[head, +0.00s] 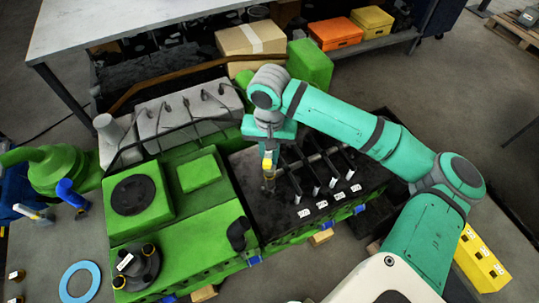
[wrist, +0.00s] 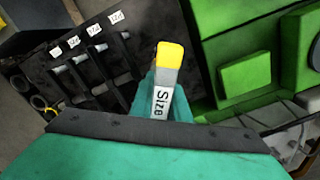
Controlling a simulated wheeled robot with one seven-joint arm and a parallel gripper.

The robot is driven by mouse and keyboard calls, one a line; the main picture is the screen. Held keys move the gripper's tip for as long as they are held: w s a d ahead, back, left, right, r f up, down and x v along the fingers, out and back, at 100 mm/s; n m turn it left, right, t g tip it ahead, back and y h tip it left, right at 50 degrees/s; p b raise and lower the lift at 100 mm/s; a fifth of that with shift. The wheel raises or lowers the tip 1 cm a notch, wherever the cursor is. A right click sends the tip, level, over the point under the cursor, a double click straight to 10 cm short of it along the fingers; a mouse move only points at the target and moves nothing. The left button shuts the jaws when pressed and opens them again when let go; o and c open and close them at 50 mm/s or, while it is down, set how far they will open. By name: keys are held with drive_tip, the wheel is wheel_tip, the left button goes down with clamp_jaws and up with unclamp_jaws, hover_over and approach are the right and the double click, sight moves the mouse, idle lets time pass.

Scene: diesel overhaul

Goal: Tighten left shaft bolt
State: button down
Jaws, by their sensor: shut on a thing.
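My gripper (head: 268,148) is shut on a tool with a yellow tip (wrist: 168,55) and a pale body marked "Size". The tool (head: 267,164) points down over the left end of the dark open engine bay. The bay (head: 258,215) holds several dark shafts side by side, with small white labels along its front edge. The tool's lower end is near the leftmost shaft area, but I cannot tell whether it touches anything. No left shaft bolt can be made out clearly; the gripper and tool hide part of that area.
The green engine casing (head: 190,240) lies left of the bay, with a raised green block (head: 199,173) on it. Grey covers with dark hoses (head: 185,115) stand behind. A blue ring (head: 77,283) lies at the lower left. A yellow box (head: 483,258) stands at the right.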

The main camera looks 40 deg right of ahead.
drive_tip(key=n, duration=0.3)
drive_tip(key=shift+n, duration=0.3)
drive_tip(key=n, duration=0.7)
drive_tip(key=shift+n, duration=0.3)
drive_tip(key=n, duration=1.5)
drive_tip(key=shift+n, duration=0.3)
drive_tip(key=n, duration=0.4)
drive_tip(key=shift+d+f, duration=0.1)
drive_tip(key=shift+f, duration=0.05)
